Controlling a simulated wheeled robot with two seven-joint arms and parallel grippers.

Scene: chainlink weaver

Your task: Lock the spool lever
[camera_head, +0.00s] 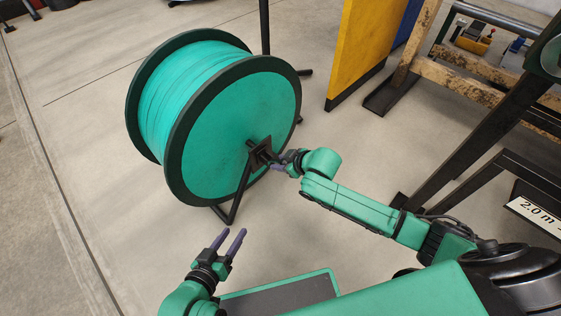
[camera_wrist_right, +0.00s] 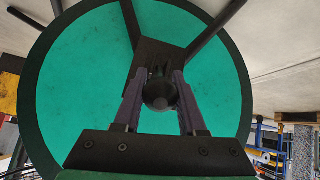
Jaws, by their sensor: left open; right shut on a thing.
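The large green spool (camera_head: 232,125) with dark rims stands on a black frame on the floor. Its dark hub and lever (camera_head: 262,152) are at the middle of the near face. My right gripper (camera_head: 283,161) is at the hub. In the right wrist view the purple fingers (camera_wrist_right: 160,97) are closed around the lever's round dark knob (camera_wrist_right: 160,94), in front of a dark plate (camera_wrist_right: 157,55) and the green spool face (camera_wrist_right: 85,85). The lever's exact angle is hard to tell. My left gripper (camera_head: 235,238) is open and empty, below the spool, away from it.
A yellow panel (camera_head: 365,45) stands behind on the right. A dark and worn wooden frame (camera_head: 490,75) and a machine with a "2.0 m" label (camera_head: 535,212) are at the right. The floor left of the spool is clear.

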